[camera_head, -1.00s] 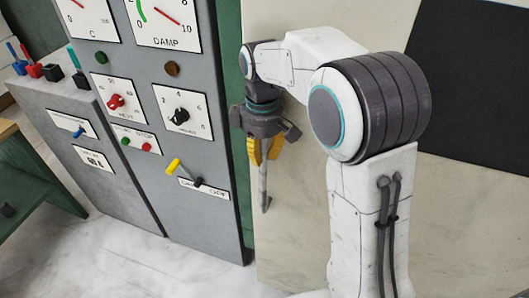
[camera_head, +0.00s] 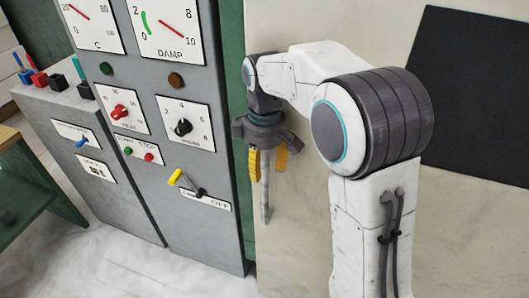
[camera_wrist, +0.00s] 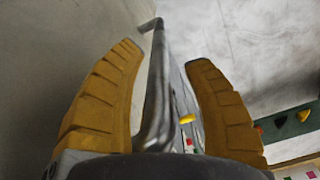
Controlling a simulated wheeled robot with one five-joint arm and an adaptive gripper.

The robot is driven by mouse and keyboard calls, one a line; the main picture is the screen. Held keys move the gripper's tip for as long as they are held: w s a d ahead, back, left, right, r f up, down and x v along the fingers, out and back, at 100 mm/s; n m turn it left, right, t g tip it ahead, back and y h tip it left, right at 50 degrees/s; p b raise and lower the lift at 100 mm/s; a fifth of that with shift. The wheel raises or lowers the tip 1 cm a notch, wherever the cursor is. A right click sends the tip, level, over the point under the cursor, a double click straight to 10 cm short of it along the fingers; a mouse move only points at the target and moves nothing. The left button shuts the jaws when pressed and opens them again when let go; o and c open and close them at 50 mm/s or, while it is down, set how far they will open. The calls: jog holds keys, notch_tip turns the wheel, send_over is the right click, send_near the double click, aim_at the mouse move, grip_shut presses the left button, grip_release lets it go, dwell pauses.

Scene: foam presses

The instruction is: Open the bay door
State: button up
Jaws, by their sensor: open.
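The bay door seems to be the large pale beige panel (camera_head: 300,235) behind my arm. A grey vertical bar handle (camera_head: 266,200) stands on it near its left edge. My gripper (camera_head: 267,167) is open and points down along the bar, with one yellow finger on each side of it. In the wrist view, the handle (camera_wrist: 157,90) runs between the two spread fingers of my gripper (camera_wrist: 164,56), closer to the left one. I see gaps on both sides. The handle's upper end is hidden by my gripper.
A grey control cabinet (camera_head: 205,235) with gauges, knobs and a yellow-tipped lever (camera_head: 176,177) stands close to the left of my gripper. A lower console (camera_head: 75,130) and a green bench (camera_head: 30,180) are further left. Pale floor lies in front.

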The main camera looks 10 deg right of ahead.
notch_tip(320, 180, up, 10)
jog(key=shift+r, duration=0.85)
jog(key=shift+s, duration=0.1)
